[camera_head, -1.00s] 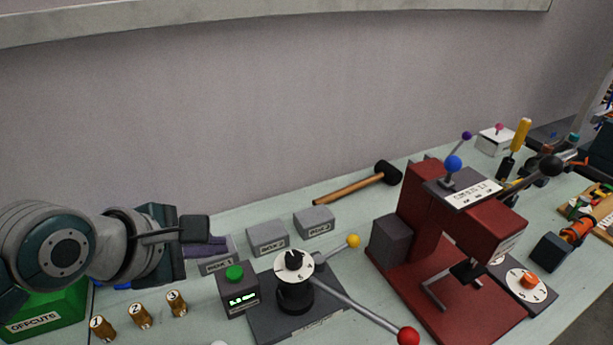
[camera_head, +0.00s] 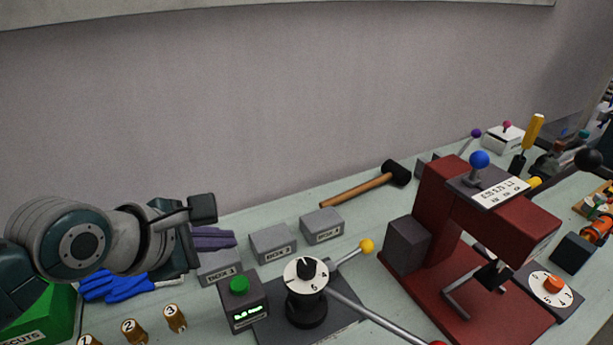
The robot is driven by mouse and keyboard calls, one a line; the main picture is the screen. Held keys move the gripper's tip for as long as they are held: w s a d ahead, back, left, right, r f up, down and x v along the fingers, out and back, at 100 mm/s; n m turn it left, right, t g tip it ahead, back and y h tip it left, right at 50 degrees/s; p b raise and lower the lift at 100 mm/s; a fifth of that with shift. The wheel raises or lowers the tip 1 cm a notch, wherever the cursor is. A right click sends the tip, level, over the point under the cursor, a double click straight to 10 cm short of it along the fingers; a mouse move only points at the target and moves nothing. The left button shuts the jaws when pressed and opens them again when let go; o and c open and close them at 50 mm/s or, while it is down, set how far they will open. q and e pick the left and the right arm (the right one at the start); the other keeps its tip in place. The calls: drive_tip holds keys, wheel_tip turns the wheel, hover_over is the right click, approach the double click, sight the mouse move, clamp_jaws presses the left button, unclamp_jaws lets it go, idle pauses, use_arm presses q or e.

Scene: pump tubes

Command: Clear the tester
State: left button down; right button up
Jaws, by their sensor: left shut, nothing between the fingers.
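The tester appears to be the unit with a dark base plate, a round white dial (camera_head: 306,272) on a black post, a yellow-knobbed lever (camera_head: 367,246) and a long grey lever. A small grey box with a green button (camera_head: 239,285) and a lit green display stands at its left. I cannot tell whether a tube sits in the tester. My left gripper (camera_head: 203,209) is shut and empty, held above the bench at the left, near the grey box marked BOX 1 (camera_head: 219,268). My right gripper is not in view.
BOX 2 (camera_head: 272,244) and another grey box (camera_head: 322,226) stand behind the tester. Brass numbered pieces (camera_head: 176,319), blue gloves (camera_head: 118,287) and a green offcuts bin (camera_head: 50,318) are at the left. A red press (camera_head: 436,205) stands right. A mallet (camera_head: 360,188) lies at the back.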

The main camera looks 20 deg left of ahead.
use_arm(q)
drive_tip(key=b, duration=0.6)
hover_over(241, 278)
drive_tip(key=s, duration=0.2)
wheel_tip(241, 278, down, 6)
drive_tip(key=shift+s, duration=0.1)
drive_tip(key=shift+f, duration=0.8)
idle(0.5)
drive_tip(key=shift+f+b, duration=0.3)
drive_tip(key=shift+f, duration=0.1)
drive_tip(key=shift+f+b, duration=0.35)
drive_tip(key=shift+f, duration=0.3)
idle(0.7)
drive_tip(key=shift+r, duration=0.1)
drive_tip(key=shift+r+p, duration=0.95)
drive_tip(key=shift+p, duration=0.35)
drive_tip(key=shift+r, duration=0.1)
